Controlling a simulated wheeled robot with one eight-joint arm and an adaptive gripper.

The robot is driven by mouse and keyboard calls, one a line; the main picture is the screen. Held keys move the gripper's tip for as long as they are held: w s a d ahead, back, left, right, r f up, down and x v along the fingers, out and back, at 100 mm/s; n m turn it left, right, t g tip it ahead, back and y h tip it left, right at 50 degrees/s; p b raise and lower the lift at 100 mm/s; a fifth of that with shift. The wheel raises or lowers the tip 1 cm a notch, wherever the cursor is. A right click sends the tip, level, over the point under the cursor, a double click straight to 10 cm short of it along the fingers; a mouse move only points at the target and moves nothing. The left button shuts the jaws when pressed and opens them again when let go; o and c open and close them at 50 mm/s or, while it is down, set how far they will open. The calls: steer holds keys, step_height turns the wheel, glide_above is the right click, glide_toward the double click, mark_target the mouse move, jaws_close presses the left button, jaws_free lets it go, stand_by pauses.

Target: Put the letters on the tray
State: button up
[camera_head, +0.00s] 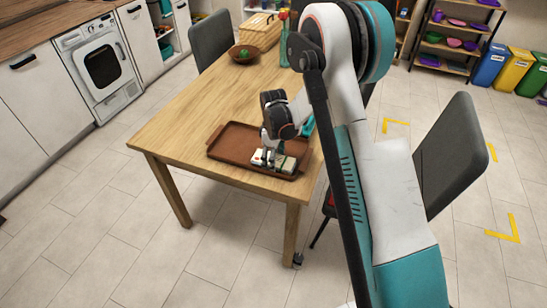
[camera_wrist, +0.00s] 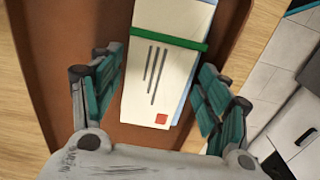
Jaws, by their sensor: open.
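The letters (camera_wrist: 150,75) are a white bundle with a green band, printed lines and a red stamp. They lie on the brown tray (camera_wrist: 110,140), between and beyond my open fingers in the wrist view. In the head view the letters (camera_head: 283,163) lie toward the right end of the tray (camera_head: 228,146), partly hidden by my gripper. My gripper (camera_head: 268,160) is over them with its fingers low. In the wrist view my gripper (camera_wrist: 160,90) has its teal pads spread apart on either side of the bundle, with gaps to it.
The tray sits at the near end of a wooden table (camera_head: 187,108). A brown bowl (camera_head: 244,53) with a green item, a green bottle (camera_head: 284,48) and a wooden box (camera_head: 262,28) stand at the far end. Chairs (camera_head: 211,40) flank the table. The table's middle is clear.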

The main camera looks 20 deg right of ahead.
steer(key=shift+r, duration=0.1)
step_height(320, 180, up, 12)
steer(key=p, duration=0.4)
steer(key=s+r+m+t, duration=0.2)
steer(key=s+r, duration=0.4)
steer(key=r, duration=0.3)
steer(key=s+r+m+t, duration=0.1)
steer(key=s+r+m, duration=0.2)
steer(key=s+r, duration=0.5)
steer(key=s+r+m+t, duration=0.2)
steer(key=s+m, duration=0.1)
steer(key=s, duration=0.6)
steer(key=s+d+r+m+t, duration=0.1)
steer(key=s+r+m+t, duration=0.1)
steer(key=s, duration=0.6)
steer(key=shift+s+r+m, duration=0.35)
steer(key=shift+r+m, duration=0.05)
steer(key=shift+r, duration=0.15)
